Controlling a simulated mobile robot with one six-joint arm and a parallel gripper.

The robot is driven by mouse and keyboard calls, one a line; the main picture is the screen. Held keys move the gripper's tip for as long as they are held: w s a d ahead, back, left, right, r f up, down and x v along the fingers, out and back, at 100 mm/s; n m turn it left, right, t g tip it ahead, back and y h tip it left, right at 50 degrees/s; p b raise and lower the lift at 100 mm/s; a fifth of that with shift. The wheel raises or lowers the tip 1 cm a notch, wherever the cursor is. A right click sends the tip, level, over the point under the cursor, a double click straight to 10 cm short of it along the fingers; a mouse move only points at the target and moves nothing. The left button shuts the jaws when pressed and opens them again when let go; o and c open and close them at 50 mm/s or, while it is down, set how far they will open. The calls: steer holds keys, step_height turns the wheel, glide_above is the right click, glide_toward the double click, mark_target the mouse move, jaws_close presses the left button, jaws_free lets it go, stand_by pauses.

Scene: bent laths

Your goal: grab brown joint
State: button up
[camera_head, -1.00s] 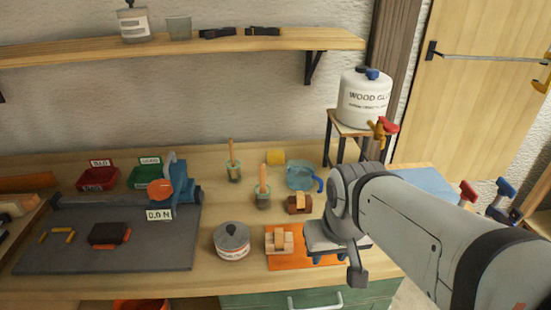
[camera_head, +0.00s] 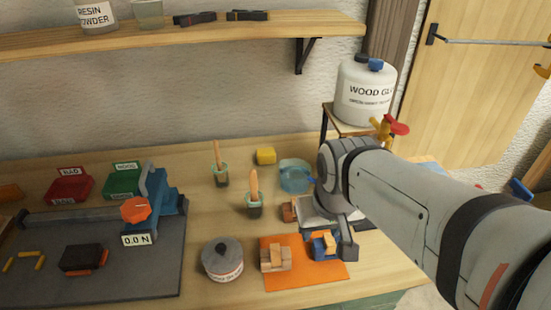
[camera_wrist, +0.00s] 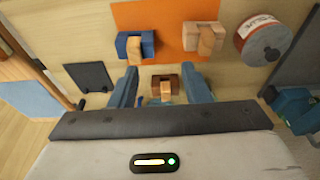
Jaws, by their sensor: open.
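The brown joint (camera_wrist: 157,85) is a small dark-brown block with a lighter wooden piece in it. In the wrist view it sits between the two blue fingers of my gripper (camera_wrist: 160,82), with space on both sides. My gripper is open. In the head view only the left part of the brown joint (camera_head: 288,212) shows beside my wrist, which hides the rest of it and most of my gripper. I cannot tell how high my fingers are above the bench.
An orange mat (camera_head: 341,278) bears a tan joint (camera_head: 275,260) and a blue joint (camera_head: 321,247). Near it stand a round lidded pot (camera_head: 222,262), brush pots (camera_head: 255,210), a blue translucent jug (camera_head: 295,177) and a yellow block (camera_head: 265,156). A grey mat (camera_head: 120,280) lies left.

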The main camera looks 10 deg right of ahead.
steer(key=shift+o, duration=0.6)
steer(key=shift+w+r, duration=0.2)
steer(key=shift+w, duration=0.1)
steer(key=o, duration=0.8)
steer(key=shift+g, duration=0.7)
steer(key=w+p, duration=0.5)
steer(key=w, duration=0.4)
steer(key=shift+w, duration=0.4)
steer(key=shift+c, duration=0.2)
steer(key=shift+o, duration=0.6)
steer(key=shift+g, duration=0.6)
steer(key=w+f+p, duration=0.1)
steer(key=w+f, duration=0.1)
steer(key=w, duration=0.1)
steer(key=w+f+p, duration=0.3)
steer(key=w+f, duration=0.1)
steer(key=w, duration=0.1)
steer(key=shift+w, duration=0.3)
steer(key=shift+w+f+p, duration=0.2)
steer(key=shift+f+p, duration=0.15)
steer(key=shift+f, duration=0.3)
steer(key=shift+s+f+p, duration=0.2)
steer(key=shift+f+p, duration=0.25)
steer(key=shift+f, duration=1.4)
steer(key=shift+s+f+p, duration=0.15)
steer(key=shift+f+p, duration=0.3)
steer(key=shift+f, duration=1.35)
